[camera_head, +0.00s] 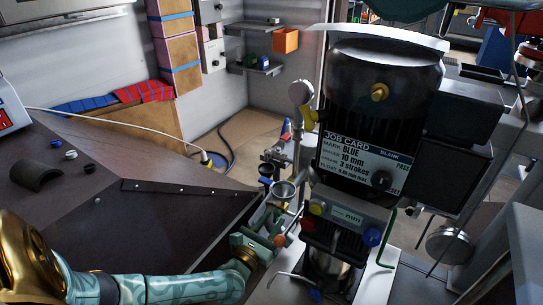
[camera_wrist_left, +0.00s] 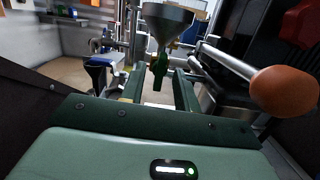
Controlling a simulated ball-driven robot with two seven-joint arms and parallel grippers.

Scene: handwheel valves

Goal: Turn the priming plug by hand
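My left gripper (camera_head: 266,222) is in the lower middle of the head view, beside the metal fittings left of the black machine. In the left wrist view its two fingers (camera_wrist_left: 160,92) stand apart. A green handle-like piece (camera_wrist_left: 160,72) hangs under a metal funnel (camera_wrist_left: 166,20) and shows between or just beyond the fingers; I cannot tell if they touch it. The funnel also shows in the head view (camera_head: 284,189). I cannot tell for certain which part is the priming plug. My right gripper is not in view.
An orange ball knob on a lever (camera_wrist_left: 285,90) sits close at the gripper's right. The black machine (camera_head: 350,150) carries a job card (camera_head: 362,161). A pressure gauge (camera_head: 301,93) stands behind the funnel. A dark bench (camera_head: 120,220) lies left, mostly clear.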

